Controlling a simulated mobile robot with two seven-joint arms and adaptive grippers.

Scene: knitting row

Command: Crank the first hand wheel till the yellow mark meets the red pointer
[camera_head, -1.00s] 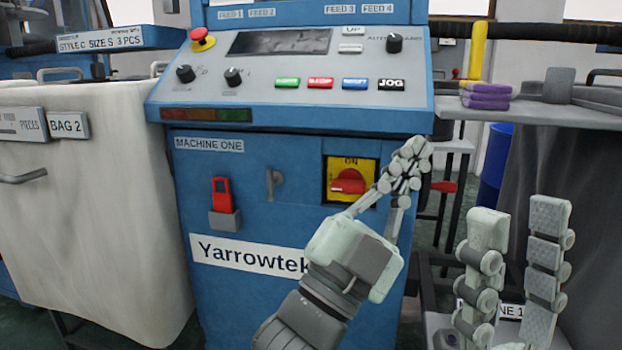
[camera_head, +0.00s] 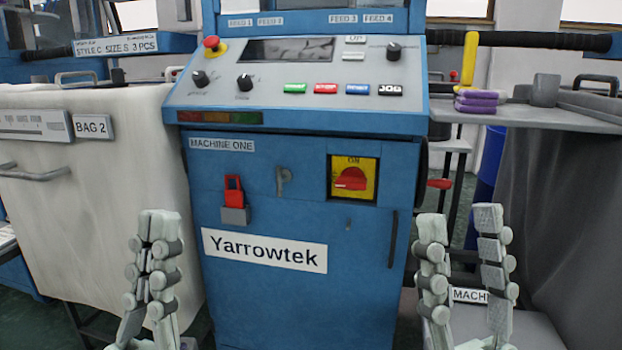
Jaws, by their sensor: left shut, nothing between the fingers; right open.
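No hand wheel, yellow mark or red pointer can be made out for certain. The blue machine labelled MACHINE ONE (camera_head: 262,300) stands in the middle. A dark curved part (camera_head: 422,160) shows at its right side edge; I cannot tell what it is. A small red piece (camera_head: 440,184) shows just right of the machine. My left gripper (camera_head: 158,226) is shut and empty, upright in front of the white bag and left of the machine. My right gripper (camera_head: 460,226) is open and empty, fingers up, in front of the machine's right edge.
The control panel (camera_head: 300,105) has an emergency button (camera_head: 213,46), knobs and coloured buttons. A red rotary switch (camera_head: 350,179) on yellow and a red padlock (camera_head: 233,189) are on the front. BAG 2 (camera_head: 90,220) is left. A grey shelf (camera_head: 570,115) with purple cloth (camera_head: 478,101) is right.

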